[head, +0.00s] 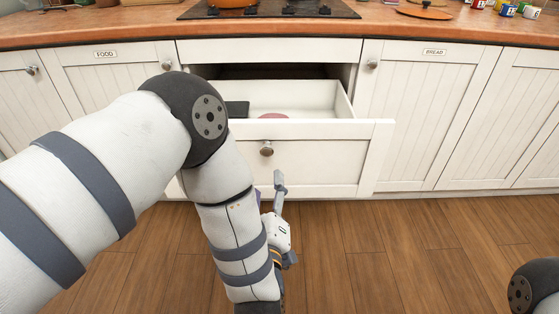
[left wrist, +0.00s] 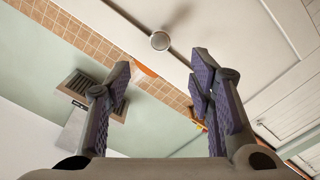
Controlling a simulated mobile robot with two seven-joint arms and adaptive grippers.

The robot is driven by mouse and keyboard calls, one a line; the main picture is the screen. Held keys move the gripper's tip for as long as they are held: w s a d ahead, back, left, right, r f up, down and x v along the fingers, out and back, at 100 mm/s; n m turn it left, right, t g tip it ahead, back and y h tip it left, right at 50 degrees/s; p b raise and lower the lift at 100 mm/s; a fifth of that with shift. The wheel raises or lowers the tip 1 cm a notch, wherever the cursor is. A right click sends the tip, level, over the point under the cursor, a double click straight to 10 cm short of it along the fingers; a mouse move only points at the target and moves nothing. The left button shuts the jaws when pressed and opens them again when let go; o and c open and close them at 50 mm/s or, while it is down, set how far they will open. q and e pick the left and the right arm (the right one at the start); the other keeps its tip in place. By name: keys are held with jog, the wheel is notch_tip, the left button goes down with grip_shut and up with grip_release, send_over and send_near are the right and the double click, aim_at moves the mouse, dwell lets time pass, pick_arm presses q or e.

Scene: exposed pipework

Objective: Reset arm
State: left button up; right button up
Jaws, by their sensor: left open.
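My left arm comes in from the left and bends down in front of the cabinets. My left gripper (head: 270,188) is low in front of the open drawer (head: 318,155), below its round knob (head: 266,149), and appears apart from it. In the left wrist view the two purple-padded fingers (left wrist: 162,75) are spread with nothing between them. A round metal knob (left wrist: 160,40) on a white panel shows beyond the fingertips. My right gripper is out of view; only a joint of my right arm shows at the lower right of the head view.
The drawer holds a dark item (head: 237,109) and a reddish round item (head: 273,115), partly hidden. Cupboards marked FOOD (head: 105,54) and BREAD (head: 433,52) flank it. A wooden counter (head: 440,26) with a black hob (head: 290,9) runs above. The wood floor (head: 410,245) is clear.

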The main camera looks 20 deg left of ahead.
pick_arm(q)
jog(key=s+a+f+m+g+h+p, duration=0.2)
jog(key=s+f+m+g+p, duration=0.15)
jog(key=s+f+g, duration=0.45)
jog(key=s+a+f+m+g+h+p, duration=0.2)
jog(key=s+f+m+g+h+p, duration=0.15)
jog(key=s, duration=0.85)
jog(key=s+a+r+m+g+p, duration=0.1)
jog(key=s+g, duration=0.3)
jog(key=s, duration=0.8)
jog(key=s+a+r+m+g+p, duration=0.2)
jog(key=s+g, duration=0.2)
jog(key=s, duration=0.8)
jog(key=shift+a+m, duration=0.3)
jog(key=shift+a, duration=0.1)
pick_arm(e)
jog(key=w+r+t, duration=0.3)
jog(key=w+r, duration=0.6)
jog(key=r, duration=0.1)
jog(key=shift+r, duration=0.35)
pick_arm(q)
jog(key=shift+w+r+y, duration=0.1)
jog(key=shift+w+y, duration=0.05)
jog(key=shift+y, duration=0.1)
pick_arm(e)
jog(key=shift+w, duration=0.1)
